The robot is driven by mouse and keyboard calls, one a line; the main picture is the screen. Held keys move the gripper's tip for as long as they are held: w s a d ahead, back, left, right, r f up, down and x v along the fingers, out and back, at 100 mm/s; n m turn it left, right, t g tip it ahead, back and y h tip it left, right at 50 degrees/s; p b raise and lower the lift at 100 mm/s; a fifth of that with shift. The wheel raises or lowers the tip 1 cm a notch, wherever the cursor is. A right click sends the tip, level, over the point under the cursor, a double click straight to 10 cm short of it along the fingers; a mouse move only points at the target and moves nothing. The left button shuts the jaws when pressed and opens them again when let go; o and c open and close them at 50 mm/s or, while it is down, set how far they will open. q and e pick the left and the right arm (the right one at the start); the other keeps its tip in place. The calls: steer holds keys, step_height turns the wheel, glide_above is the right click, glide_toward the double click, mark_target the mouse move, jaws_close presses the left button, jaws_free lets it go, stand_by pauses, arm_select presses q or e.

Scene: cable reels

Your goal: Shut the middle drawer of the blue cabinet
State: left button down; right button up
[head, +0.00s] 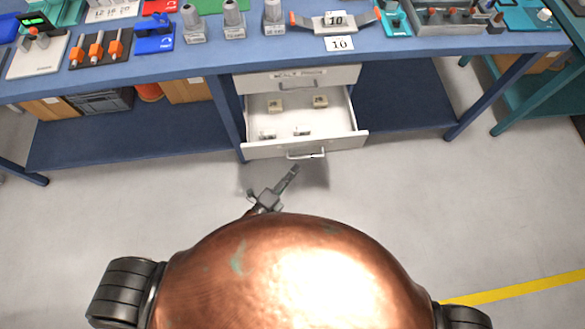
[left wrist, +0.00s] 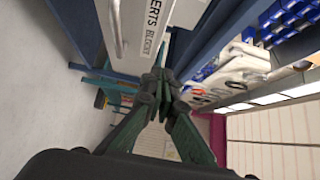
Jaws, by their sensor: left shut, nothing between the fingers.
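The blue cabinet is a blue workbench (head: 232,110) with white drawers under its top. One drawer (head: 352,138) is pulled out, showing its pale interior with several small blocks inside. A drawer front (head: 335,76) above it sits further back. Whether another drawer lies below is hidden. My left gripper (head: 295,170) is in front of the open drawer, just short of its handle (head: 306,154), with its fingers together and empty. In the left wrist view the shut fingers (left wrist: 161,85) are beside a white drawer front (left wrist: 138,25) with partly visible lettering. My right gripper is out of view.
The benchtop (head: 200,60) holds orange-handled tools, grey fittings and a tray. Blue lower shelves (head: 150,135) flank the drawers, with boxes on the left one. A teal table (head: 535,105) stands at right. The grey floor before the drawer is clear.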

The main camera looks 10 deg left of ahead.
mark_target(311, 140)
arm_select(q)
steer(key=x, duration=0.3)
steer(key=a+b+x, duration=0.1)
steer(key=x, duration=0.2)
steer(key=w+x, duration=0.1)
steer(key=x, duration=0.1)
steer(key=shift+w+a+f+b, duration=0.1)
steer(key=shift+w+f+b, duration=0.05)
steer(key=shift+w+b, duration=0.25)
steer(key=shift+w+a, duration=0.2)
steer(key=shift+w, duration=0.35)
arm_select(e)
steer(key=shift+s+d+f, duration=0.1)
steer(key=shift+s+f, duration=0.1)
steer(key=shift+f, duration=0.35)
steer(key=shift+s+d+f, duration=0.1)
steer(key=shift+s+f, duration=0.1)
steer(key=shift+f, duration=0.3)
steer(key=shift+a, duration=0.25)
